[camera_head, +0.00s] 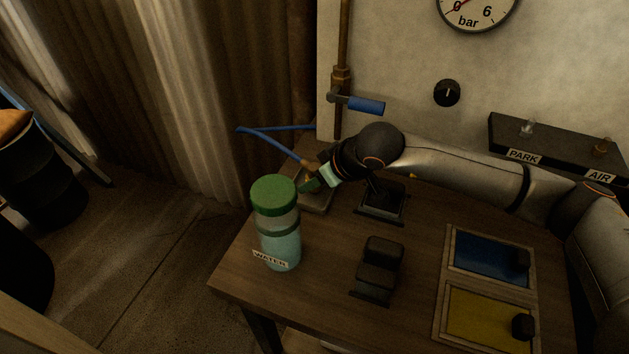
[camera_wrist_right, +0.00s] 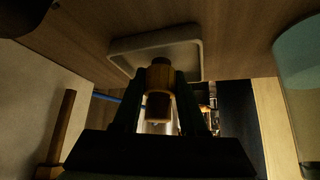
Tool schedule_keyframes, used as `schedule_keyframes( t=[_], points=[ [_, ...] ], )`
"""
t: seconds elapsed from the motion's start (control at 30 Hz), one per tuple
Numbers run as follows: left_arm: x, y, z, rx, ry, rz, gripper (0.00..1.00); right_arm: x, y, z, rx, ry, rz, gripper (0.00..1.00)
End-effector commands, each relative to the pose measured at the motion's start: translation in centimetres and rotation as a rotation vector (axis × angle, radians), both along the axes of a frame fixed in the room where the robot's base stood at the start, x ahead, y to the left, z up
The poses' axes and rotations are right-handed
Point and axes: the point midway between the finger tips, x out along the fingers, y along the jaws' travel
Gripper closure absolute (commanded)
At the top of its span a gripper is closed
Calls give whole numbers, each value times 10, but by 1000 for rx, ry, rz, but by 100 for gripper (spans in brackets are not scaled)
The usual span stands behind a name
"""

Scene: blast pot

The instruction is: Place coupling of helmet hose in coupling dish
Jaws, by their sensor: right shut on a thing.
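The brass coupling (camera_head: 307,164) of the blue helmet hose (camera_head: 265,138) is at my right gripper (camera_head: 312,178), at the far left part of the table. In the right wrist view the coupling (camera_wrist_right: 159,78) sits between the two dark fingers of the right gripper (camera_wrist_right: 160,88), which is shut on it. The coupling dish (camera_head: 318,205) is a shallow, pale tray on the table, partly hidden by the gripper and the water bottle. In the wrist view the dish (camera_wrist_right: 196,62) is right by the coupling's end; whether they touch cannot be told. My left gripper is not in view.
A water bottle with a green lid (camera_head: 277,225) stands close beside the dish. A black stand (camera_head: 381,203) and a black block (camera_head: 378,270) are to the right. A blue-handled valve (camera_head: 362,105) is on the wall pipe behind. Blue and yellow panels (camera_head: 490,317) lie front right.

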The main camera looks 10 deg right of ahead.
Motion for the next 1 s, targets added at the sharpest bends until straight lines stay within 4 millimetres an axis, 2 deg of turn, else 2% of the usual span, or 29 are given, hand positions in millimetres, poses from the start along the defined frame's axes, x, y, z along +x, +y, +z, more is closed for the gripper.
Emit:
schedule_keyframes(
  t=[0.07, 0.4, 0.43, 0.7, 1.0],
  points=[
    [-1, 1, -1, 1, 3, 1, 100, 0, 1, -6, 2, 0, 1, 100],
    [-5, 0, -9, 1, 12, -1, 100, 0, 1, -11, 1, -2, 1, 100],
    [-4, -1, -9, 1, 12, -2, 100, 0, 0, -11, 0, -1, 1, 57],
    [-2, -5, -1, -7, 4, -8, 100, 0, 0, -9, 1, -1, 0, 28],
    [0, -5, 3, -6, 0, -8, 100, 0, 0, -7, 1, -1, 0, 28]
  ],
)
